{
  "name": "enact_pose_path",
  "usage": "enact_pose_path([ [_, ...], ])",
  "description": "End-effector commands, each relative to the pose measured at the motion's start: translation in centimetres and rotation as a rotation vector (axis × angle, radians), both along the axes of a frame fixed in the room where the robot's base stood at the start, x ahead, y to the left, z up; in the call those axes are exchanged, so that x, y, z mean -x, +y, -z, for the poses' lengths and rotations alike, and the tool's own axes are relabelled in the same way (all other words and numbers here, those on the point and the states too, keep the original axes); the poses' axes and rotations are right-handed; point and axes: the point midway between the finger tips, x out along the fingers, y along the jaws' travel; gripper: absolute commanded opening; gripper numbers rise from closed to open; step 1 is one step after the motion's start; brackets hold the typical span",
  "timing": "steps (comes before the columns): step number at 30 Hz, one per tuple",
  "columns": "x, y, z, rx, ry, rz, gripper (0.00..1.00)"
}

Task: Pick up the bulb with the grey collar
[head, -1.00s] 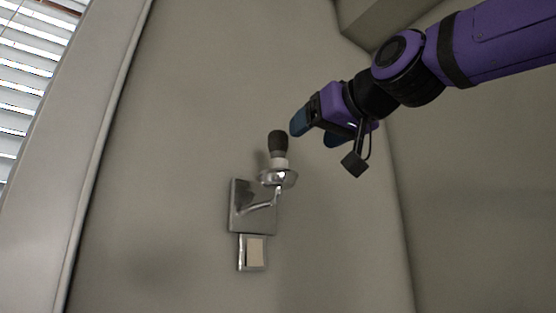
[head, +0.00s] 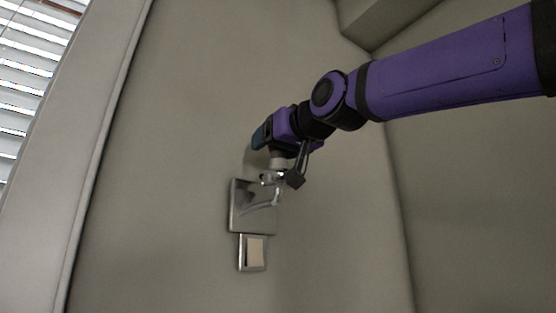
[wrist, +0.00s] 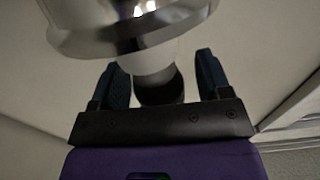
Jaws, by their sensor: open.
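The bulb (wrist: 160,88) is dark, with a pale grey-white part (wrist: 152,60) beside it, and sits upright on a chrome wall sconce (head: 240,205). In the head view my gripper (head: 264,136) covers the bulb's dark top; only a pale part below it (head: 278,163) shows. In the wrist view my gripper (wrist: 162,72) is open, with one blue finger on each side of the bulb. I see gaps between the fingers and the bulb. The bulb's far end is hidden behind the gripper's black palm bar.
The sconce's chrome dish (wrist: 130,25) lies close to the fingertips in the wrist view. A switch plate (head: 252,252) is on the wall below the sconce. A window with blinds (head: 30,70) is at the left. The wall around is bare.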

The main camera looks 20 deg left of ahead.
Motion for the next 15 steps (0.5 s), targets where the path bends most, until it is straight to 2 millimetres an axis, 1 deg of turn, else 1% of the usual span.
enact_pose_path([
  [4,-0.63,0.70,0.01,0.000,0.000,0.000,0.71],
  [11,-0.66,0.73,0.00,0.000,0.000,0.001,0.71],
  [14,-0.66,0.73,0.01,0.000,0.000,0.001,0.50],
  [15,-0.66,0.73,0.01,0.000,0.000,0.001,0.41],
])
